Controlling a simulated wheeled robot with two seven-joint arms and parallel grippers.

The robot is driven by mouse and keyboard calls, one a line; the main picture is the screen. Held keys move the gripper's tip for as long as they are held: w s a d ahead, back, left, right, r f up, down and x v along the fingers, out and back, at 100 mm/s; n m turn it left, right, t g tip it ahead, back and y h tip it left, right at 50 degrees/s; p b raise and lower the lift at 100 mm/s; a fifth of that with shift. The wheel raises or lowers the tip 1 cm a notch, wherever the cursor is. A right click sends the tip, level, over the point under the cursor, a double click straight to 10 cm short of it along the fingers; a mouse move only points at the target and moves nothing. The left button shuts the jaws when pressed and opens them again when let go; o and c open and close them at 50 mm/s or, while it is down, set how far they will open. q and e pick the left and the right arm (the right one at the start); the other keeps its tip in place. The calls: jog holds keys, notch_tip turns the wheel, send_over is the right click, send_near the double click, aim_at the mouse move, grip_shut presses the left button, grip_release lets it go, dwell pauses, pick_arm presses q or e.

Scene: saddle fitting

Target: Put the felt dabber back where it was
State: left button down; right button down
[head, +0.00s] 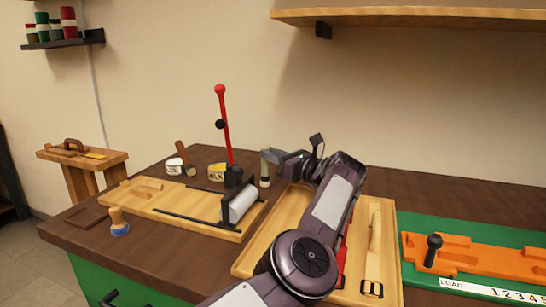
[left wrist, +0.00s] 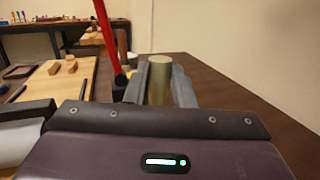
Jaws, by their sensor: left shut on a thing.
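My left gripper (head: 267,156) reaches over the back of the bench, behind the wooden tray. It is shut on a slim upright cylinder, which I take for the felt dabber (head: 265,181), with a dark band and a pale lower end. In the left wrist view the dabber's olive-beige top (left wrist: 160,75) stands between the two grey fingers. I cannot tell whether its lower end touches the bench. My right gripper is not in view.
A red lever (head: 224,125) stands left of the gripper, with a yellow-labelled tin (head: 217,172) and white tin (head: 174,165) nearby. A wooden tray (head: 250,262) lies under my arm. A blue-based wooden knob (head: 119,225) stands front left. Dark bench (head: 390,182) is bare behind the tray.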

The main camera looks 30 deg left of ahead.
pick_arm(q)
jog(key=shift+f, duration=0.1)
jog(key=shift+f, duration=0.15)
jog(key=c, duration=1.3)
grip_release()
jog(key=shift+o, duration=0.3)
jog(key=shift+r, duration=0.2)
